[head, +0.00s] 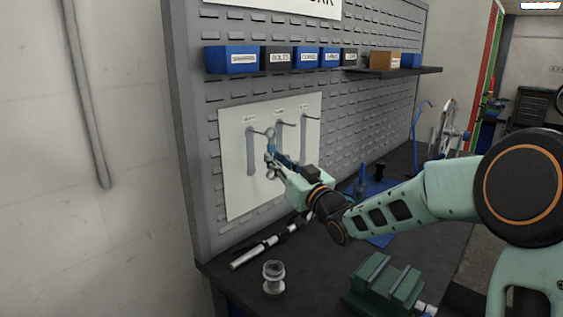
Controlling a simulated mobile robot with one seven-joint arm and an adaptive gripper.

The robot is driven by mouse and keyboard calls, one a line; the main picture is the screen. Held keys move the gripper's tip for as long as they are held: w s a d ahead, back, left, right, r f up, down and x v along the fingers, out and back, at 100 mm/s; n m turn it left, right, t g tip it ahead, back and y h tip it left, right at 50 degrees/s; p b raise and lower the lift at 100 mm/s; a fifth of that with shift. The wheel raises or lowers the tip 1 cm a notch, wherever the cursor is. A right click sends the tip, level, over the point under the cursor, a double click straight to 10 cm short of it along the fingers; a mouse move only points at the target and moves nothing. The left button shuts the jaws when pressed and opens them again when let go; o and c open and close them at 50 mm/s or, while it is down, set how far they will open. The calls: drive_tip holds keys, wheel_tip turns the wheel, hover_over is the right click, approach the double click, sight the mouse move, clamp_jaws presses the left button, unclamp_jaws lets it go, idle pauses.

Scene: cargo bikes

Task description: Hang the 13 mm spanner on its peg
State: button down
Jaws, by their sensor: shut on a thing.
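My gripper (279,161) is shut on a spanner (270,134) in front of the white shadow board (235,190). The spanner is roughly upright, with one end showing above the fingers and the other below them. The board carries three pegs, each above a grey spanner outline: a left peg (257,131), a middle peg (286,122) and a right peg (312,116). The spanner's upper end is close to the left peg in the picture. I cannot tell whether they touch. The labels above the pegs are too small to read.
Labelled bins (232,60) stand along the louvred panel above the board. On the bench below lie a torque-wrench-like tool (262,251), a metal cylindrical part (273,278) and a green vise (380,285). A blue mat (381,239) lies behind my arm.

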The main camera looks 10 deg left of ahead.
drive_tip(key=shift+w+a, duration=0.35)
drive_tip(key=shift+a, duration=0.25)
drive_tip(key=shift+w+a, duration=0.3)
drive_tip(key=shift+a, duration=0.3)
drive_tip(key=shift+w+a+f, duration=0.15)
drive_tip(key=shift+a+f, duration=0.05)
drive_tip(key=shift+f, duration=0.15)
drive_tip(key=shift+w+a+f+b, duration=0.2)
drive_tip(key=shift+a+b, duration=0.1)
drive_tip(key=shift+b, duration=0.5)
drive_tip(key=shift+r, duration=0.1)
drive_tip(key=c, duration=1.7)
unclamp_jaws()
drive_tip(key=shift+c, duration=0.2)
